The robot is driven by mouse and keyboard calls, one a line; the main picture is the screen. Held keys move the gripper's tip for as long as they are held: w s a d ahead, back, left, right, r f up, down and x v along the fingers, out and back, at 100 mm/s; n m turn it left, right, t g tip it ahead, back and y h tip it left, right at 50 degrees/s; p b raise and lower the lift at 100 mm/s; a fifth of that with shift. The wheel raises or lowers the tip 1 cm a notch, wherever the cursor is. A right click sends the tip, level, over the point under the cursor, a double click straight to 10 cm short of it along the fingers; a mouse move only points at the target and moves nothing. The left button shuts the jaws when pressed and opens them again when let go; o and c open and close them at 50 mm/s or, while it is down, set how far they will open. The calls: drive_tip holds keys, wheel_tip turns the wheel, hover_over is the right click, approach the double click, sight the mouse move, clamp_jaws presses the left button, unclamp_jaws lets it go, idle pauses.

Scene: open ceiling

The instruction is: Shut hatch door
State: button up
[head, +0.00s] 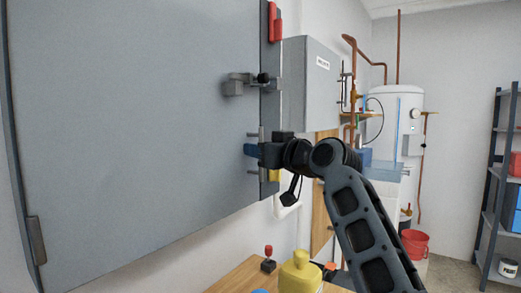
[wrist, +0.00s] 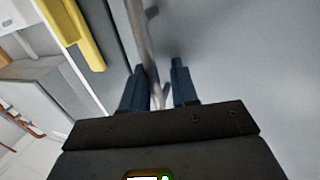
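The hatch door (head: 140,110) is a large flat grey panel filling the left of the head view, with a hinge (head: 37,240) at its lower left. Its right edge lies close beside a dark frame strip (head: 270,100); I cannot tell whether a gap remains. A metal bar handle (wrist: 146,40) stands near that edge. My gripper (head: 252,150) is at the handle, its blue fingers pointing at the door. In the wrist view the fingers (wrist: 157,88) stand on either side of the bar, with a small gap showing on the right side.
A latch block (head: 240,85) sits on the door above my gripper. Red (head: 273,22) and yellow (head: 273,175) pieces are on the frame strip. A grey wall box (head: 311,80) is just right. Below, a wooden table (head: 240,276) holds a yellow bottle (head: 300,275).

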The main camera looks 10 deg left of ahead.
drive_tip(key=v, duration=0.7)
drive_tip(key=shift+d+b, duration=0.3)
drive_tip(key=v, duration=0.8)
drive_tip(key=shift+s+p, duration=0.3)
drive_tip(key=shift+s, duration=0.2)
drive_tip(key=shift+d, duration=0.1)
idle(0.3)
drive_tip(key=shift+c, duration=0.3)
